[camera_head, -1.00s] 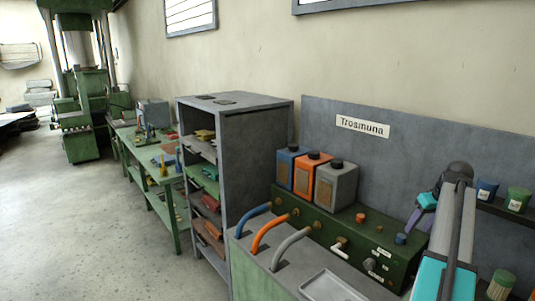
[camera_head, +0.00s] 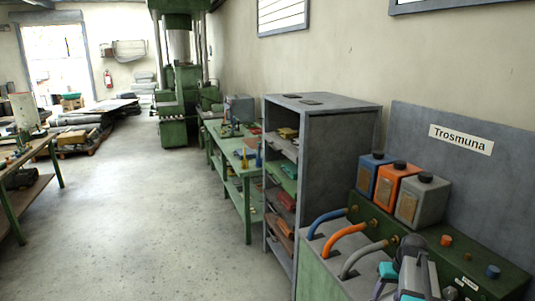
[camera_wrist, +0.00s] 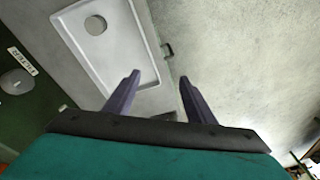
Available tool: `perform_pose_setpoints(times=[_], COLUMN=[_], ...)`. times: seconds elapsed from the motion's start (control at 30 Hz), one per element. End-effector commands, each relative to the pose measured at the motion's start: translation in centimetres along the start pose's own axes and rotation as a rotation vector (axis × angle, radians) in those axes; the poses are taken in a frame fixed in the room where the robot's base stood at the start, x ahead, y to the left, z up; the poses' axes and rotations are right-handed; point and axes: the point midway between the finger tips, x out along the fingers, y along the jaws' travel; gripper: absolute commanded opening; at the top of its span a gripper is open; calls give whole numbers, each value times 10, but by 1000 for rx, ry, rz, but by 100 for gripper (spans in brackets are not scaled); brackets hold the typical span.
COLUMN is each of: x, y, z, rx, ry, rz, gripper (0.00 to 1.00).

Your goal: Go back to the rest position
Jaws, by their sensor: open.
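My gripper (camera_wrist: 159,77) is open in the wrist view, its two dark purple fingers apart with nothing between them. It points down over the edge of a grey worktop, beside a pale rectangular tray (camera_wrist: 148,62). A small round grey disc (camera_wrist: 95,25) shows inside the tray. In the head view my arm, with teal and purple parts, is at the bottom right, in front of the green machine (camera_head: 462,262) with its blue, orange and grey hoses. The fingertips are hard to make out there.
Blue, orange and grey canisters (camera_head: 396,186) stand on the machine. A grey shelf cabinet (camera_head: 335,150) is left of it, then a green workbench (camera_head: 240,170) and a green press (camera_head: 180,75). Another bench (camera_head: 40,150) is at far left. The floor (camera_head: 140,210) between is clear.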

Motion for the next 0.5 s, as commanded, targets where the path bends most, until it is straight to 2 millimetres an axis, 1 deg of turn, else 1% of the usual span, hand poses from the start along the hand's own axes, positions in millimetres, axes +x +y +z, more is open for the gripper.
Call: perform_pose_setpoints(times=[0.03,0.1,0.27,0.5], x=[11,25,55,94], y=[-19,-41,-88,-154], z=[7,14,32,69], rx=[-10,-19,-41,-77], ry=[-12,-26,-55,-95], rz=[0,1,9,25], gripper=[50,50,50,50])
